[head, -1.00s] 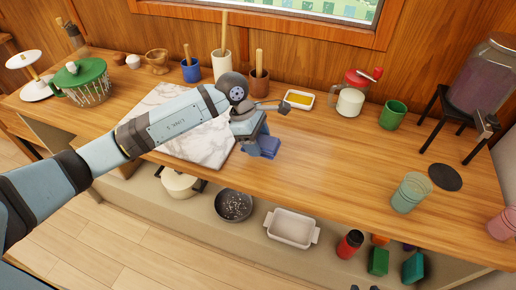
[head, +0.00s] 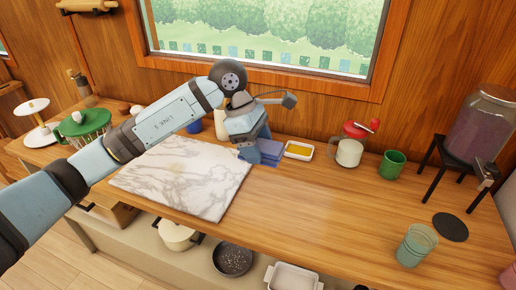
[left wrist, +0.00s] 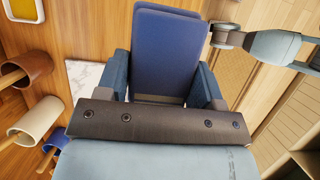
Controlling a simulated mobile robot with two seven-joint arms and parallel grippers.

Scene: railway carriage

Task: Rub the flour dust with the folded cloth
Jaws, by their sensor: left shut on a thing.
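My left gripper (head: 258,152) is shut on the folded cloth (head: 271,151), a flat blue pad. In the left wrist view the cloth (left wrist: 167,50) sticks out from between the two blue fingers of the gripper (left wrist: 160,85). In the head view the cloth is at the back of the wooden counter, close beside the small white dish. Whether it touches the counter cannot be told. I cannot make out the flour dust in either view. My right gripper does not show.
The marble slab (head: 185,178) lies left of the gripper. A white dish with yellow content (head: 299,150), a red-topped jar (head: 350,146) and a green cup (head: 392,164) stand to the right. A glass (head: 415,246) is near the front edge. The middle counter is clear.

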